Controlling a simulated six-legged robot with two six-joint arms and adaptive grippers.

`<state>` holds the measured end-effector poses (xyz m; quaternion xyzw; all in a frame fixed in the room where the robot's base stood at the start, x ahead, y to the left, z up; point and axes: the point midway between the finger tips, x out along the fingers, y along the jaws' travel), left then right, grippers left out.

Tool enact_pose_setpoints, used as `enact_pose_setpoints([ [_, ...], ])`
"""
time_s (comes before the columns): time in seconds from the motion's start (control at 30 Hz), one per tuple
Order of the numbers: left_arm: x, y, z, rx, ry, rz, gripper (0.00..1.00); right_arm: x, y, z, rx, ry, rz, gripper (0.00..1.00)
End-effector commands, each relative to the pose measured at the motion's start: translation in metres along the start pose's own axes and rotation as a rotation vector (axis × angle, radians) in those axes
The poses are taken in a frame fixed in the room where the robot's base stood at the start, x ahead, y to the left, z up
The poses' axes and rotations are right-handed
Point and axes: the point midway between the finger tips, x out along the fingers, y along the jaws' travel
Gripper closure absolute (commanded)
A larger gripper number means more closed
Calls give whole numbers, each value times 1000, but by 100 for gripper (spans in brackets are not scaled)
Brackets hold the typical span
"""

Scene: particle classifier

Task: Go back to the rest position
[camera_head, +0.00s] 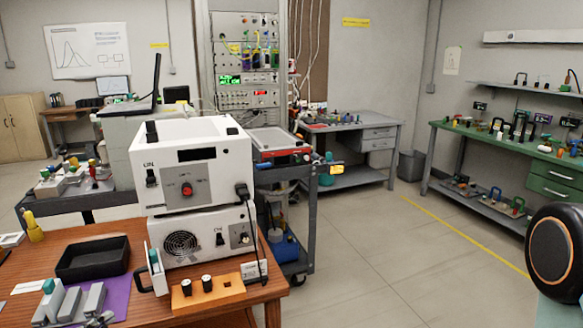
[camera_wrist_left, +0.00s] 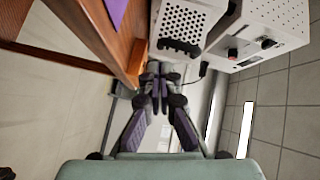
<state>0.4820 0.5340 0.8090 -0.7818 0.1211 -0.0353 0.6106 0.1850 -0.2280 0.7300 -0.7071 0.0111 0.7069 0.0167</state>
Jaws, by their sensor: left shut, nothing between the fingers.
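My left gripper (camera_wrist_left: 160,76) is in the left wrist view, its dark fingers with purple parts brought together and nothing visible between them. It is beside the edge of the wooden table (camera_wrist_left: 120,50) and the white instrument (camera_wrist_left: 185,22), with floor showing around it. I cannot tell whether it touches the table. My right gripper is not in view.
Two stacked white instruments (camera_head: 192,163) stand on the wooden table (camera_head: 60,246). A black tray (camera_head: 92,259) and an orange board (camera_head: 207,294) with knobs lie there too. A dark cart (camera_head: 312,215) stands behind. Open floor (camera_head: 395,260) lies to the right, before a green bench (camera_head: 480,150).

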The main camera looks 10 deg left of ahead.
Motion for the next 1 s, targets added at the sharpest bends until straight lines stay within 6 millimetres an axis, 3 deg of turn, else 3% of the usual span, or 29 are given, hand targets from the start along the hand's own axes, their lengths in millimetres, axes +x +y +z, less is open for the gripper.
enact_pose_setpoints([
  [0.1,-8,42,2,-301,-169,76,100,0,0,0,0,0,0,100],
  [0.23,-11,100,-24,-665,-360,169,100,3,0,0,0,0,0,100],
  [0.37,-22,160,-77,-1008,-570,285,100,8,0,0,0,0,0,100],
  [0.53,-63,219,-162,-1326,-870,448,100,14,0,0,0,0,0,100],
  [0.7,-130,246,-246,-1470,-1193,607,100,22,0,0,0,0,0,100],
  [0.8,-178,246,-287,-1456,-1373,693,100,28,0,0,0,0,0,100],
  [0.9,-211,236,-310,-1379,-1463,760,100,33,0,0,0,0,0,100],
  [1.0,-220,229,-320,-1312,-1459,800,100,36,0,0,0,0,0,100],
])
